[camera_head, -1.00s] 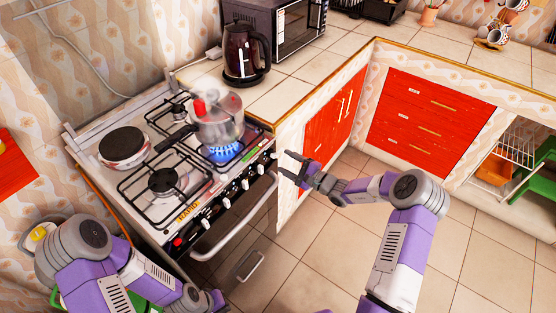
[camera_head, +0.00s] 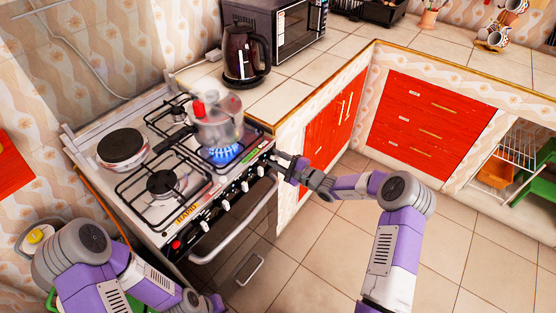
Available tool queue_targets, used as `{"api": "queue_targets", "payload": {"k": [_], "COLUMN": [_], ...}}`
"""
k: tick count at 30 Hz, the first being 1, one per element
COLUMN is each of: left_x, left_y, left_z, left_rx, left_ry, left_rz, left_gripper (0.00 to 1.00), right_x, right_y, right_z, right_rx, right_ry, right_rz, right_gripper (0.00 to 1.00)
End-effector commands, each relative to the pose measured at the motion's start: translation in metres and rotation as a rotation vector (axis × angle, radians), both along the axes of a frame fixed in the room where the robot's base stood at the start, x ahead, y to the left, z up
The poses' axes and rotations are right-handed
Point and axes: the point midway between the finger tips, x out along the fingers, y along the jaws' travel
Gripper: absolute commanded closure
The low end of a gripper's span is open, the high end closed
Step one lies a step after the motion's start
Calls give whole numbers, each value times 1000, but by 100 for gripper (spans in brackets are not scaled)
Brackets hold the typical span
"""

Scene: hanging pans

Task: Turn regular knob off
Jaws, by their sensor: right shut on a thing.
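The white gas stove (camera_head: 152,211) has a row of white knobs (camera_head: 247,185) along its front panel.
Red cabinet doors (camera_head: 334,120) lie right of my right gripper. The oven handle (camera_head: 236,222) juts out below the knobs. The floor in front is clear.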

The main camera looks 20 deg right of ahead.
Motion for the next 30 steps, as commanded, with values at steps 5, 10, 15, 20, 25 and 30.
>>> {"api": "queue_targets", "payload": {"k": [5,10,15,20,25,30], "left_x": [0,0,0,0,0,0], "left_y": [0,0,0,0,0,0], "left_z": [1,5,13,23,33,42], "left_rx": [0,0,0,0,0,0], "left_ry": [0,0,0,0,0,0], "left_rz": [0,0,0,0,0,0], "left_gripper": [100,100,100,100,100,100], "right_x": [0,0,0,0,1,1], "right_y": [0,0,-1,-1,-2,-2], "right_z": [0,1,2,3,4,4], "right_rx": [8,47,127,237,364,487], "right_ry": [6,36,99,184,283,379], "right_rz": [0,0,0,0,-1,0], "right_gripper": [93,93,93,93,93,93]}}
